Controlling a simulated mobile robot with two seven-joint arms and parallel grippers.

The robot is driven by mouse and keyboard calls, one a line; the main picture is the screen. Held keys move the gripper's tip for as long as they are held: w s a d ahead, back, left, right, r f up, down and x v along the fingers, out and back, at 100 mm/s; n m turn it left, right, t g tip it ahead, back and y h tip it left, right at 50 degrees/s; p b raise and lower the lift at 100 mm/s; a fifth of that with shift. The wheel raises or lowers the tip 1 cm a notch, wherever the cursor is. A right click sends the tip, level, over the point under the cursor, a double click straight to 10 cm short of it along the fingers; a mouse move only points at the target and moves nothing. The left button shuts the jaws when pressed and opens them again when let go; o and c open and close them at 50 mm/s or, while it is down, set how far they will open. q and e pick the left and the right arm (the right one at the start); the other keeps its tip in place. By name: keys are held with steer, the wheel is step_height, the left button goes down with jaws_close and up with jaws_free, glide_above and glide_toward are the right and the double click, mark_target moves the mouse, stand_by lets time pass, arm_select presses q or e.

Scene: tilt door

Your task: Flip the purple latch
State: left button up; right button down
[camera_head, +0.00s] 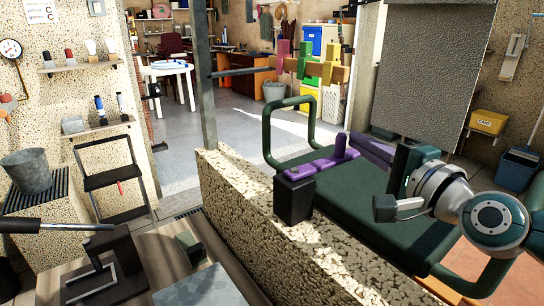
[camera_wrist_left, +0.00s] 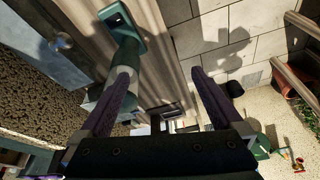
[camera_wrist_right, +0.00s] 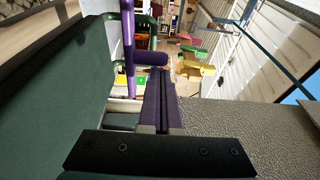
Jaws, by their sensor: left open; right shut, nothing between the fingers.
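The purple latch (camera_head: 312,166) is a flat bar with an upright round peg. It runs from a dark block (camera_head: 294,200) on the stone wall across onto the green door panel (camera_head: 385,215). In the right wrist view the latch (camera_wrist_right: 129,45) is upper centre, its peg pointing right. My right gripper (camera_head: 358,146) has its purple fingers shut and empty, just right of the peg. In the right wrist view the gripper (camera_wrist_right: 160,72) tips appear close to the peg; contact cannot be told. My left gripper (camera_wrist_left: 160,72) is open and empty in its wrist view.
A stone wall (camera_head: 228,192) runs beside the door, and a thin post (camera_head: 205,80) rises beyond it. Coloured latches (camera_head: 328,72) on a wooden bar stand behind. A grey panel (camera_head: 420,75) stands at back right. A bench (camera_head: 200,250) is at front left.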

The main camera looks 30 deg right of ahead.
steer(key=s+a+m+h+p, duration=0.15)
steer(key=s+a+p, duration=0.3)
steer(key=s, duration=0.95)
steer(key=shift+h, duration=0.25)
steer(key=x, duration=1.3)
steer(key=shift+w+a+f+b, duration=0.15)
steer(key=shift+w+a+b, duration=0.05)
steer(key=shift+w+b, duration=0.15)
steer(key=shift+w, duration=0.1)
steer(key=shift+w, duration=0.1)
steer(key=shift+w+d+f, duration=0.1)
steer(key=shift+w, duration=0.25)
steer(key=shift+w+d+f+b, duration=0.1)
steer(key=shift+f+b, duration=0.05)
steer(key=shift+b, duration=0.2)
steer(key=shift+g, duration=0.3)
